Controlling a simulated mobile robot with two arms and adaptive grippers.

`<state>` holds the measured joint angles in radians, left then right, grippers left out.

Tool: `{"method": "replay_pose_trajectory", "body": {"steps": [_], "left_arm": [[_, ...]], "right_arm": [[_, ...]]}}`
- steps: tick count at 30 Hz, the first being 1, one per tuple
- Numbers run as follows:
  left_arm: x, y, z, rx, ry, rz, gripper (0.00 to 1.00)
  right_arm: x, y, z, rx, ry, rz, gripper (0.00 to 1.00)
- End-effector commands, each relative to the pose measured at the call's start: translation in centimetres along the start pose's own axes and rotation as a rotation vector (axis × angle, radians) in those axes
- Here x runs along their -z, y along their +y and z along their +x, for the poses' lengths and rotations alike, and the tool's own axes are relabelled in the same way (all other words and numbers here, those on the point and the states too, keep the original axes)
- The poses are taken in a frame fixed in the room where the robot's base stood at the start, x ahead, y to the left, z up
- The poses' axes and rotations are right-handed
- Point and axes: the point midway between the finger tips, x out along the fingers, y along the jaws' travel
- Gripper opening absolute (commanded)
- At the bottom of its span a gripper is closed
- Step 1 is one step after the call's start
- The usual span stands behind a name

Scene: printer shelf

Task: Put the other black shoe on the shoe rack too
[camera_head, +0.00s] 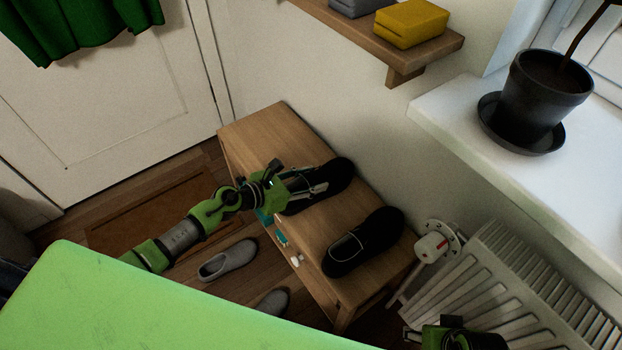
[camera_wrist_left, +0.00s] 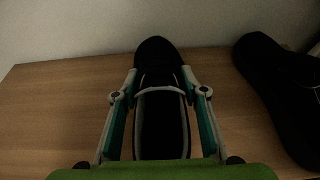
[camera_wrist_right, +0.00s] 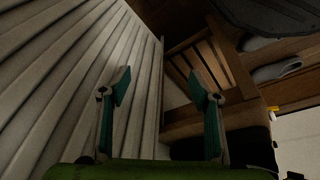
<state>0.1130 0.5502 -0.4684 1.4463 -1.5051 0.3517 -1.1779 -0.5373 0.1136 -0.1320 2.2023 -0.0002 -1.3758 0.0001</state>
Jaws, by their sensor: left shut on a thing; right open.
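Two black shoes are on top of the wooden shoe rack (camera_head: 275,128). One black shoe (camera_head: 338,174) is in my left gripper (camera_head: 318,187), which is shut on its sides; it also shows between the fingers in the left wrist view (camera_wrist_left: 160,65). It is at the rack's top, but I cannot tell whether its sole fully rests there. The other black shoe (camera_head: 365,242) stands free to its right, apart from it, and also shows in the left wrist view (camera_wrist_left: 278,95). My right gripper (camera_wrist_right: 160,88) is open and empty beside the radiator.
A wall shelf (camera_head: 360,40) and a sill with a potted plant (camera_head: 545,92) are above. The rack top's far left end is clear.

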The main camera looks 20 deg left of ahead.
Motion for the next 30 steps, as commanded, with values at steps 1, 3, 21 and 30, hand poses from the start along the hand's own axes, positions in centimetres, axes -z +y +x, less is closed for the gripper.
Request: {"method": "replay_pose_trajectory", "body": {"steps": [1,3,21,30], "left_arm": [[0.0,0.0,0.0,0.000,0.000,0.000,0.45],[0.0,0.0,0.0,0.000,0.000,0.000,0.57],[-0.1,0.1,-3.1,-0.001,0.004,0.002,0.57],[0.0,-0.1,-9.4,0.001,0.003,0.001,0.57]], "right_arm": [[0.0,0.0,-0.1,0.000,-0.001,0.000,0.57],[0.0,0.0,-0.1,0.000,-0.001,0.001,0.57],[-0.5,-0.1,1.8,0.002,-0.014,-0.003,0.57],[-0.8,-0.2,2.7,0.003,-0.016,-0.003,0.57]]}}
